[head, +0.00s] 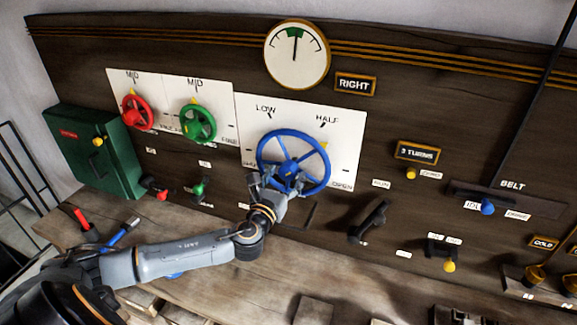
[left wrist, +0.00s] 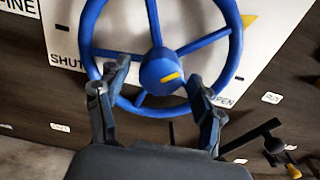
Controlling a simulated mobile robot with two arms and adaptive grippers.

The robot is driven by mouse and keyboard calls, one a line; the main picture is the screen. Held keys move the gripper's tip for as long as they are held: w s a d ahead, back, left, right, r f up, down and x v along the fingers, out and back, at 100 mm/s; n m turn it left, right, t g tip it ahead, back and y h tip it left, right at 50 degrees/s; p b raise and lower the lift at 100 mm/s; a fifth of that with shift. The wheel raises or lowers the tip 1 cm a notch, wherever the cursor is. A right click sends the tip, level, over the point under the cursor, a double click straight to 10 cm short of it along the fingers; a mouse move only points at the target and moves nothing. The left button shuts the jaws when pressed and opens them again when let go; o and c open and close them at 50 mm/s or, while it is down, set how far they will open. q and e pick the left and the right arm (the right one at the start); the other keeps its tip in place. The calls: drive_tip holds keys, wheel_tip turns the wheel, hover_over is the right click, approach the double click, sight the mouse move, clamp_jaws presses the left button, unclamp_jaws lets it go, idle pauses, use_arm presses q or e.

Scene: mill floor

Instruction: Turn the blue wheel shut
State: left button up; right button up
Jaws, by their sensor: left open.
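The blue wheel (head: 293,162) has several spokes and is mounted on a white plate on the dark panel, with LOW, HALF and OPEN marks around it. In the left wrist view the blue wheel (left wrist: 161,70) fills the upper middle, with SHUT to its left and OPEN to its lower right. A yellow pointer (left wrist: 249,20) shows at its upper right. My left gripper (head: 285,182) is at the wheel's lower part. In the wrist view its open fingers (left wrist: 156,80) stand on either side below the hub, overlapping the lower rim. Whether they touch the rim I cannot tell.
A red wheel (head: 138,113) and a green wheel (head: 199,124) are left of the blue one. A round gauge (head: 296,54) is above. A black lever (head: 369,221) is at lower right. The wooden bench (head: 215,283) lies below the panel.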

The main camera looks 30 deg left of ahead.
use_arm(q)
drive_tip(key=shift+x, duration=1.2)
drive_tip(key=shift+c, duration=0.2)
drive_tip(key=c, duration=1.1)
drive_tip(key=shift+f+n, duration=0.1)
drive_tip(key=shift+n, duration=0.2)
